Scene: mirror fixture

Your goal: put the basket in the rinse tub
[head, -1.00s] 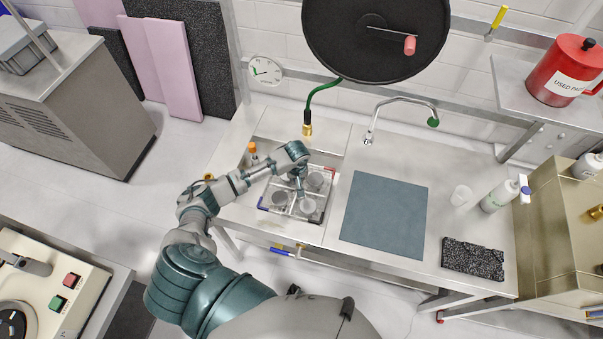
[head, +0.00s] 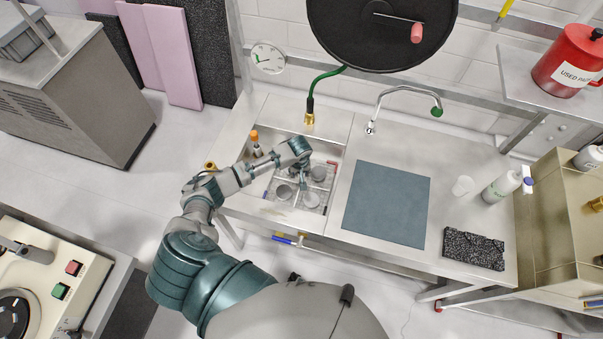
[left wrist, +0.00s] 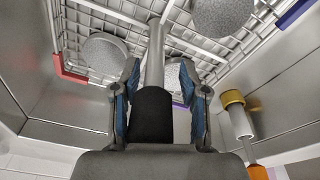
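The wire basket (head: 298,201), holding several round grey discs, is inside the rinse tub (head: 328,150), the steel basin on the left of the bench. In the left wrist view the basket (left wrist: 105,12) shows red and blue corner pieces and an upright post with a black grip (left wrist: 153,115). My left gripper (head: 304,176) is above the basket. In the left wrist view its fingers (left wrist: 159,70) stand either side of the post, open, with a gap clear on the right. Whether the basket touches the tub floor is hard to tell. My right gripper is out of view.
A green hose with a brass nozzle (head: 309,118) hangs behind the tub.

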